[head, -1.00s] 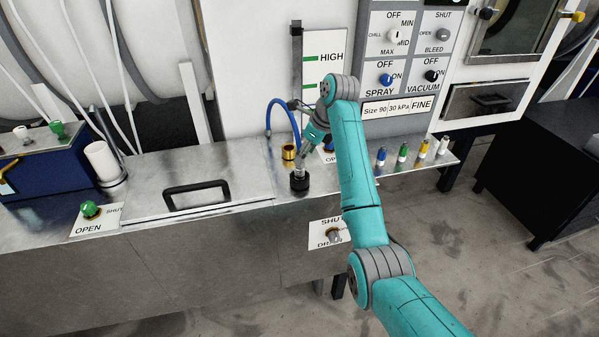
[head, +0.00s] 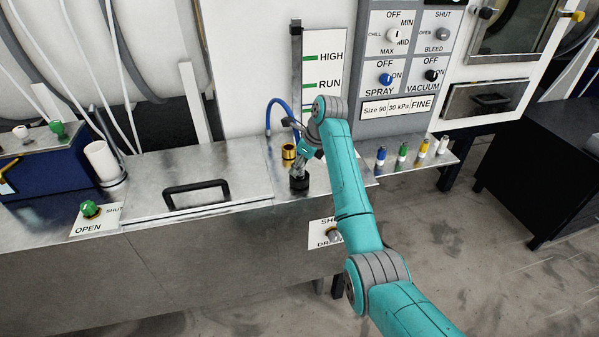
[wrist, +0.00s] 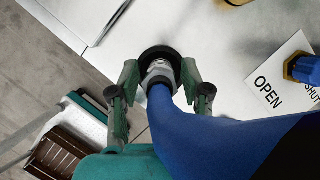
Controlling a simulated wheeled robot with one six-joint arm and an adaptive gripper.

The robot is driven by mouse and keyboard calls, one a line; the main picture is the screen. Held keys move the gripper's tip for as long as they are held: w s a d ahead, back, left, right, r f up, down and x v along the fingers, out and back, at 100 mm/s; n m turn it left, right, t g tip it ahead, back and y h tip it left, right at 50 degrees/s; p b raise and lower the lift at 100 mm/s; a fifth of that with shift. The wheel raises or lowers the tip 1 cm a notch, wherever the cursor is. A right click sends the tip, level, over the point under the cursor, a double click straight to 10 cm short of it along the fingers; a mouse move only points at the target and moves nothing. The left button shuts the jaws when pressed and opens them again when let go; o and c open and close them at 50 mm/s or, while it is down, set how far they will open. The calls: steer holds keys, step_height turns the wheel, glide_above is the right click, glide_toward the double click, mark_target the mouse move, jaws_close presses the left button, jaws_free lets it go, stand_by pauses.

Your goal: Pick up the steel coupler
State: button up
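The steel coupler (wrist: 159,72) is a silver fitting on the end of a thick blue hose (wrist: 200,135). In the wrist view it sits at a round black base (wrist: 163,51), also visible in the head view (head: 299,183) near the bench's front edge. My gripper (wrist: 159,77) is open, with one finger on each side of the coupler. A small gap shows beside the left finger; contact at the right finger is unclear. In the head view, my gripper (head: 302,163) points down above the base and mostly hides the coupler.
A brass fitting (head: 289,151) stands just behind and left of the base. A lidded section with a black handle (head: 196,192) lies left. A blue knob (wrist: 302,69) by an OPEN label is right. Several coloured bottles (head: 403,151) stand farther right.

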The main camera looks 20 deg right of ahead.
jaws_close()
